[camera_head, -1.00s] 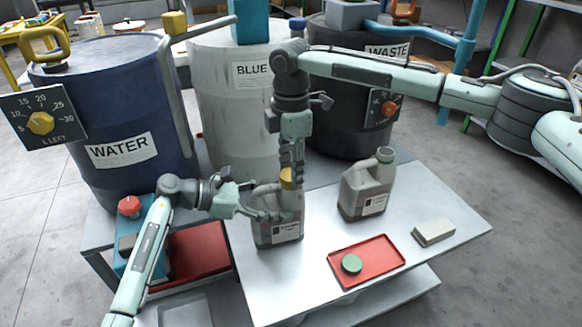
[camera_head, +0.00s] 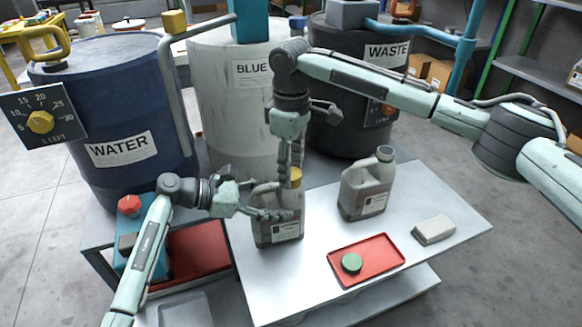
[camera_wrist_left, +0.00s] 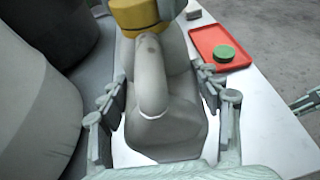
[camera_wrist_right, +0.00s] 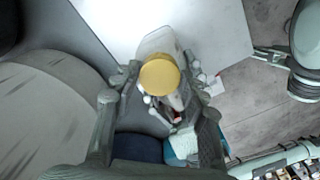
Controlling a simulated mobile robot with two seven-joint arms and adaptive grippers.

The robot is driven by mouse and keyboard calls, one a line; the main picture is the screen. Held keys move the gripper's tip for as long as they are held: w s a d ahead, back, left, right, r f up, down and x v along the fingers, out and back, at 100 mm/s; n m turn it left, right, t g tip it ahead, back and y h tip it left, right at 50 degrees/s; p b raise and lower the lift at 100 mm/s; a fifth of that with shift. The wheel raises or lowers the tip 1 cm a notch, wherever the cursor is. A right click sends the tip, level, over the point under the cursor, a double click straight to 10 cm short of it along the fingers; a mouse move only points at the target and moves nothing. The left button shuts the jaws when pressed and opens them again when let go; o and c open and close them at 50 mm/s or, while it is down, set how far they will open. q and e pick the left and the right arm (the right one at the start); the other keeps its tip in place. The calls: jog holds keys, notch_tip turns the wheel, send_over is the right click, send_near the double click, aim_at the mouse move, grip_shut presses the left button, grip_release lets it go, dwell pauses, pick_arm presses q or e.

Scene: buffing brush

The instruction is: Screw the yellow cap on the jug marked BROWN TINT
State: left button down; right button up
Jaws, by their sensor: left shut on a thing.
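The yellow cap (camera_head: 296,176) sits upright on the neck of the left grey jug (camera_head: 279,228); it also shows in the left wrist view (camera_wrist_left: 136,14) and right wrist view (camera_wrist_right: 160,75). How far it is threaded cannot be told. The jug's label is too small to read. My left gripper (camera_head: 270,215) is shut on this jug, with a finger on each side of its body (camera_wrist_left: 165,125). My right gripper (camera_head: 291,160) points down from above, open, its fingers (camera_wrist_right: 160,78) either side of the cap with small gaps.
A second grey jug (camera_head: 367,186), uncapped, stands to the right on the table. A red tray (camera_head: 385,262) holds a green cap (camera_head: 352,263). A pale block (camera_head: 434,230) lies at the right edge. Large drums (camera_head: 120,110) stand behind.

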jog(key=o, duration=0.4)
jog(key=shift+c, duration=0.2)
notch_tip(320, 180, up, 12)
dwell(0.4)
pick_arm(q)
jog(key=shift+c, duration=1.4)
grip_release()
jog(key=shift+a, duration=0.1)
